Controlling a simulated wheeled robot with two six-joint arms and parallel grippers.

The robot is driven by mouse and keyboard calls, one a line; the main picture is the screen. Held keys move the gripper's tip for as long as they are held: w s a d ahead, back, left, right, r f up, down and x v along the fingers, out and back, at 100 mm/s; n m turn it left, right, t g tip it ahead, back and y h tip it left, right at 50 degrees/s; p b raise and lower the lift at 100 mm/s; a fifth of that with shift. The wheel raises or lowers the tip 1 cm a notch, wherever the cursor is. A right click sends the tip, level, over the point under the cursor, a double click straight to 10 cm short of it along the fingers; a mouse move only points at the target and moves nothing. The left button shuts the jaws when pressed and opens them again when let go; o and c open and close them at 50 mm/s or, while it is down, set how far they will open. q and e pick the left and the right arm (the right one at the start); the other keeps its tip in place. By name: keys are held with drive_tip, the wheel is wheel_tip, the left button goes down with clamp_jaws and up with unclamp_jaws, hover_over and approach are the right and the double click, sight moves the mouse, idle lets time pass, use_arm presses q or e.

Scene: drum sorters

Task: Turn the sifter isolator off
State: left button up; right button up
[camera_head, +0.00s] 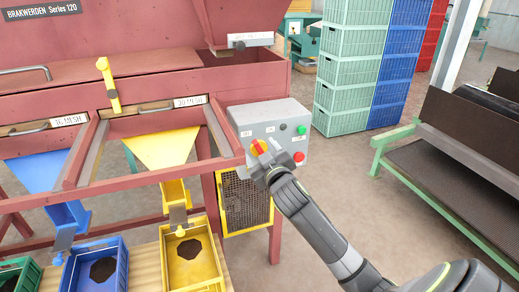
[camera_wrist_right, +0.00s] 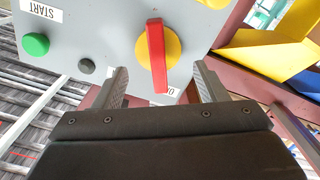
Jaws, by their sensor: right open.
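The sifter isolator is a red bar handle on a yellow disc, on the grey control box (camera_head: 283,118). In the head view the isolator (camera_head: 258,146) is at the box's lower left, partly hidden by my right gripper (camera_head: 266,163). In the right wrist view the isolator's red handle (camera_wrist_right: 156,55) stands upright in the picture, over its yellow disc (camera_wrist_right: 174,47). A small white label at its lower end is partly covered. My right gripper's fingers (camera_wrist_right: 161,80) are open, one on each side of the handle's lower end, with gaps to both sides. My left gripper is not in view.
A green button (camera_wrist_right: 36,44) and a dark knob (camera_wrist_right: 86,66) sit beside the isolator. A red button (camera_head: 299,157) is near my right gripper. The red sifter frame (camera_head: 240,82) and yellow mesh guard (camera_head: 246,203) adjoin the box. Green crates (camera_head: 341,88) stand behind.

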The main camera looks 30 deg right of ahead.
drive_tip(key=shift+x, duration=0.8)
drive_tip(key=c, duration=1)
drive_tip(key=shift+o, duration=0.2)
drive_tip(key=n+p, duration=0.1)
drive_tip(key=p, duration=0.1)
drive_tip(key=shift+a+r+n+p, duration=0.15)
drive_tip(key=shift+n+p, duration=0.15)
drive_tip(key=shift+n, duration=0.1)
drive_tip(key=shift+n+p, duration=0.55)
drive_tip(key=shift+n, duration=0.25)
drive_tip(key=shift+a+f, duration=0.1)
drive_tip(key=shift+f, duration=0.25)
drive_tip(key=shift+n, duration=0.3)
